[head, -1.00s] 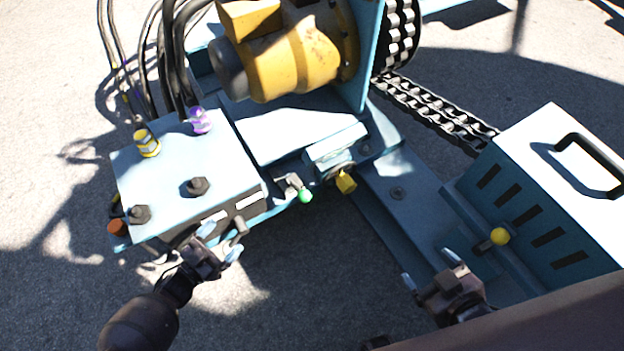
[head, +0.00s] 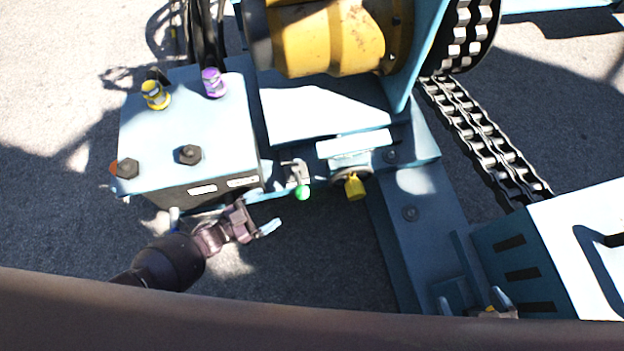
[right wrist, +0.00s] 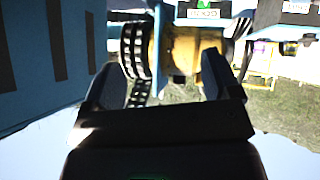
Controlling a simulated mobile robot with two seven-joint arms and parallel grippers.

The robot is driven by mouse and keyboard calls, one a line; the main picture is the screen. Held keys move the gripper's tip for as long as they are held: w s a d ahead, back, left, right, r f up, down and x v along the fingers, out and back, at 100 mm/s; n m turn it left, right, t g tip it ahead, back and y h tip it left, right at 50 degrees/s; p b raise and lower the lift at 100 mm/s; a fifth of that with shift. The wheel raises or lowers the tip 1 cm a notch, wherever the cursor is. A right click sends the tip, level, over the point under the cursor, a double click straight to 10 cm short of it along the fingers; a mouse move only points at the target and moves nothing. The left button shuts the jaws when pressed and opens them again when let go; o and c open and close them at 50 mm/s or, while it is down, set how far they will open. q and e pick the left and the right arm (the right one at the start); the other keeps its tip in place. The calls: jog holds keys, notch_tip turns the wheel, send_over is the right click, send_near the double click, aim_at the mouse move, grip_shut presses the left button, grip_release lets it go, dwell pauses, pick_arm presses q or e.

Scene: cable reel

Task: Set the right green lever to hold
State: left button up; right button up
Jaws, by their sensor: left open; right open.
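A lever with a green ball knob (head: 302,192) sits on the front edge of the blue machine, between the valve box and the yellow tag. It is the only green-knobbed lever I can make out in the head view. My left gripper (head: 222,221) is open and empty, in front of the valve box, left of the green knob and apart from it. My right gripper (head: 473,303) is open at the lower right, by the slotted box, far from the green knob and partly hidden by a brown band. Its fingers (right wrist: 170,90) frame the reel in the right wrist view.
The blue valve box (head: 185,125) carries a yellow cap (head: 155,95) and a purple cap (head: 213,82). A yellow tag (head: 355,187) hangs right of the green knob. A chain (head: 485,140) and slotted box (head: 575,245) stand right. Ground before the lever is clear.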

aim_at(300, 190)
pick_arm(q)
jog(key=shift+b+x, duration=0.65)
jog(key=shift+x, duration=4.85)
jog(key=shift+s, duration=0.15)
jog(key=c, duration=1.3)
